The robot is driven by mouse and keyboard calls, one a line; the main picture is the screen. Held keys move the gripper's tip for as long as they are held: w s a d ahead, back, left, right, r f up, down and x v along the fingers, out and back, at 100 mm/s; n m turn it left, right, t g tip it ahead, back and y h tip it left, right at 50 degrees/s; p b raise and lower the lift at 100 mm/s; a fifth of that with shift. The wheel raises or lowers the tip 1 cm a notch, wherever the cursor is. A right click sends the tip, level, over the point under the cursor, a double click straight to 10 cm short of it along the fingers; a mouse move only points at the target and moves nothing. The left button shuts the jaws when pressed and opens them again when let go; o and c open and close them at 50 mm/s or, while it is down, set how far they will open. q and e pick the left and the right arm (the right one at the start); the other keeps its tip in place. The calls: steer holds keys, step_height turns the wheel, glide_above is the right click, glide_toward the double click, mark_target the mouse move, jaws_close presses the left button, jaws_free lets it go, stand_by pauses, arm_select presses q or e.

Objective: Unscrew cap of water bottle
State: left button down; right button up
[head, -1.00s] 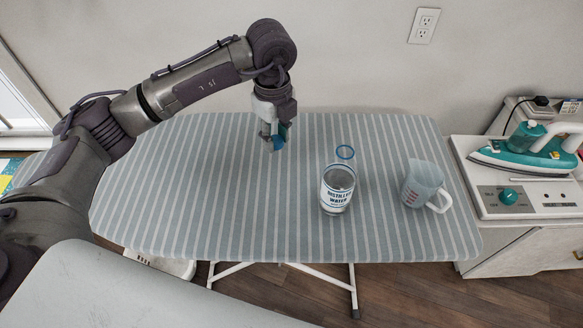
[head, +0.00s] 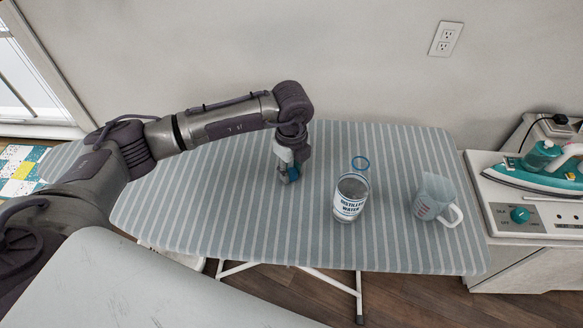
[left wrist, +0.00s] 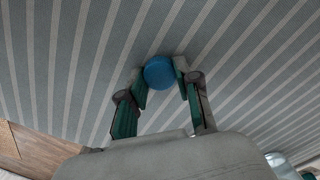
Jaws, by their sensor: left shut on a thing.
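The water bottle (head: 351,198), clear with a "Distilled Water" label, stands upright on the striped ironing board (head: 240,225) in the head view. Its top is open, with no cap on it. The blue cap (left wrist: 159,73) is between the fingertips of my left gripper (left wrist: 162,80) in the left wrist view. My left gripper is shut on the cap, close over the board and left of the bottle. In the head view my left gripper (head: 288,174) partly hides the cap. My right gripper is not in view.
A clear measuring jug (head: 434,198) with a white handle stands right of the bottle. A teal and white iron (head: 545,165) rests on the cabinet at the right. The board left of my gripper is clear.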

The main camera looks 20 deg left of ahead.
arm_select(q)
steer(key=shift+f, duration=0.2)
steer(key=c, duration=0.8)
jaws_free()
steer(key=shift+r, duration=0.1)
